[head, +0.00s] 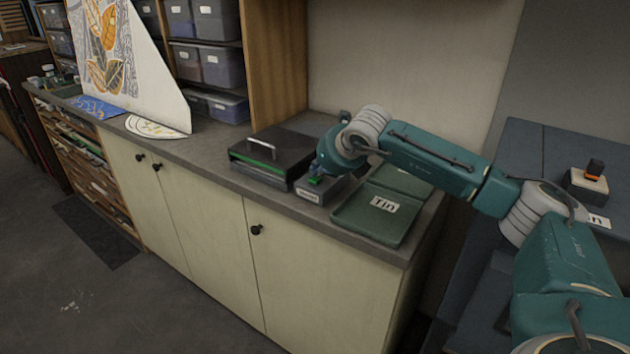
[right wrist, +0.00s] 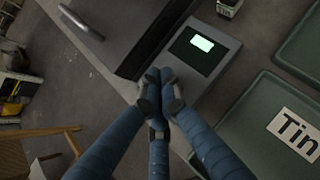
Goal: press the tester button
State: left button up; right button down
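The tester (head: 310,194) is a small grey box with a pale label on its front, on the counter beside a dark lidded box. In the right wrist view the tester (right wrist: 190,75) shows a lit pale green screen (right wrist: 202,43). I cannot make out its button; my fingers cover part of the tester's near end. My right gripper (right wrist: 162,78) has its blue fingers drawn together with nothing seen between them. The fingertips are over or at the tester; contact is unclear. In the head view my right wrist hides part of the tester. My left gripper is not in view.
The dark box (head: 280,144) with a handle stands left of the tester. A green tray (head: 372,226) labelled "Tin" lies to its right, with another tray behind. The counter's left stretch is partly clear.

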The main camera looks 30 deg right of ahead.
aim_at(318, 179)
jog(key=shift+f+b, duration=0.6)
jog(key=shift+b, duration=0.05)
dwell(0.7)
jog(key=shift+r, duration=0.1)
jog(key=shift+r+p, duration=0.35)
jog(key=shift+r, duration=0.55)
jog(key=shift+r, duration=0.1)
jog(key=shift+r+p, duration=1.25)
jog(key=shift+r, duration=1.2)
